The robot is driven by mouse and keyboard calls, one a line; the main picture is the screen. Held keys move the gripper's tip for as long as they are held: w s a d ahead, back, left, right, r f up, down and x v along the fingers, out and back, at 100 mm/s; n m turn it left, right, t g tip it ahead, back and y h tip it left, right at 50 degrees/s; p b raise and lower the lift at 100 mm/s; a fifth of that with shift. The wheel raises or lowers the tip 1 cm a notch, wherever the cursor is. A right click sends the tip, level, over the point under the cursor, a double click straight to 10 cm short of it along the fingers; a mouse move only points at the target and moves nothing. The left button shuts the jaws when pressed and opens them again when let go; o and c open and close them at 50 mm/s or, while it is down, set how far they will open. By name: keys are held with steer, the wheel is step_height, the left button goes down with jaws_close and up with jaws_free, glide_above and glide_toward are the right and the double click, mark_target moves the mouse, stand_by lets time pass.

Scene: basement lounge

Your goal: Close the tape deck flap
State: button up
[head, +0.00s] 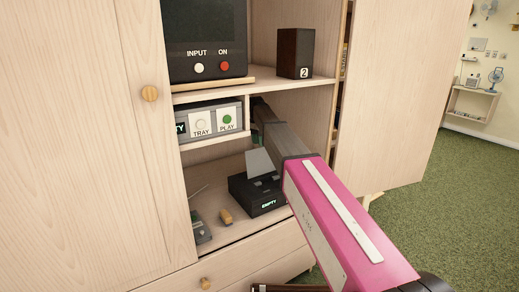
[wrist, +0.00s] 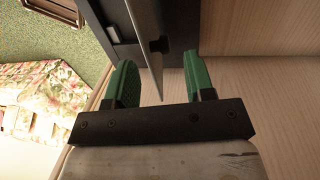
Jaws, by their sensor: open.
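The tape deck (head: 258,196) is a black box on the cabinet's lower shelf, with a lit "EMPTY" label on its front. Its grey flap (head: 260,162) stands raised and tilted above the top. My arm reaches into the cabinet just right of and above the deck; the fingers are not clear in the head view. In the wrist view my gripper (wrist: 159,62) has two green fingers, spread apart. The thin grey flap (wrist: 145,35) shows edge-on in the gap between them, nearer the left finger; contact cannot be told. The dark deck body (wrist: 105,22) lies beyond.
A television (head: 206,35) and a speaker (head: 295,53) stand on the upper shelf. A grey player (head: 211,119) with TRAY and PLAY buttons sits on the middle shelf. A small wooden piece (head: 225,216) lies left of the deck. An open cabinet door (head: 400,90) stands at right.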

mark_target(261, 160)
steer(key=shift+s+d+f, duration=0.1)
steer(key=shift+s+f, duration=0.05)
steer(key=shift+f, duration=0.8)
steer(key=shift+s+d+f, duration=0.1)
steer(key=shift+s+f, duration=0.05)
steer(key=shift+f, duration=0.75)
jaws_close()
